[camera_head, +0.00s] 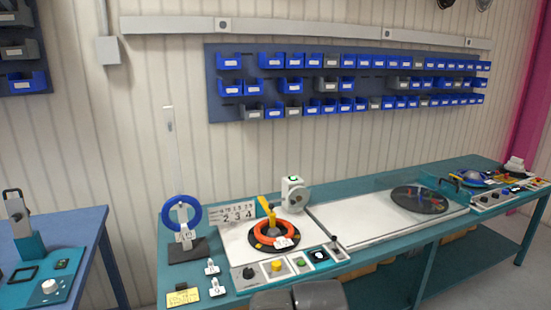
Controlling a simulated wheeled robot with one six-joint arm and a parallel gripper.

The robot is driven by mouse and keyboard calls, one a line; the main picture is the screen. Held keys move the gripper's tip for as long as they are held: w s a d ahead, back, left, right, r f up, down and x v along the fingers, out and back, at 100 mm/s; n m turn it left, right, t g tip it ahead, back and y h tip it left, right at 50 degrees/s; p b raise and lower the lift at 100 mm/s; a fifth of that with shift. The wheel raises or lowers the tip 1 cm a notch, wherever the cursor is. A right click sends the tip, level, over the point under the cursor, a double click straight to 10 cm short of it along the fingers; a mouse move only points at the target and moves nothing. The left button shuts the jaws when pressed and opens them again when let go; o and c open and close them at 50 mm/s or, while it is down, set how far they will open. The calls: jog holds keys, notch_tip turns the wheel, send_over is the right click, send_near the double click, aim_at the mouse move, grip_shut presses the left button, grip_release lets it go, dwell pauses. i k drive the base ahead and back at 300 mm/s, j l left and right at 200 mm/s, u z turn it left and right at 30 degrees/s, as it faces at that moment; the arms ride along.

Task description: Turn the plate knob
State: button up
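No legible label shows which one is the plate knob. Behind the panel, a dark round plate (252,241) carries an orange ring (277,232) with a yellow arm (266,209) over it. Dark grey parts of my own body show at the bottom edge. My gripper's fingers are not in view.
A blue reel (166,216) on a dark stand is left of the machine. Small white parts and a yellow card (183,297) lie near the bench's front. A second machine with a dark disc (419,199) stands right. A left bench (75,222) holds another device with a white knob (49,286).

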aim_at(277, 264)
jog(key=l+u, duration=0.25)
jog(key=z, duration=0.15)
jog(key=i+u, duration=0.35)
jog(key=i+l+u, duration=0.1)
jog(key=u, duration=0.25)
jog(key=i+l+u, duration=0.35)
jog(key=i+j, duration=0.05)
jog(key=j, duration=0.05)
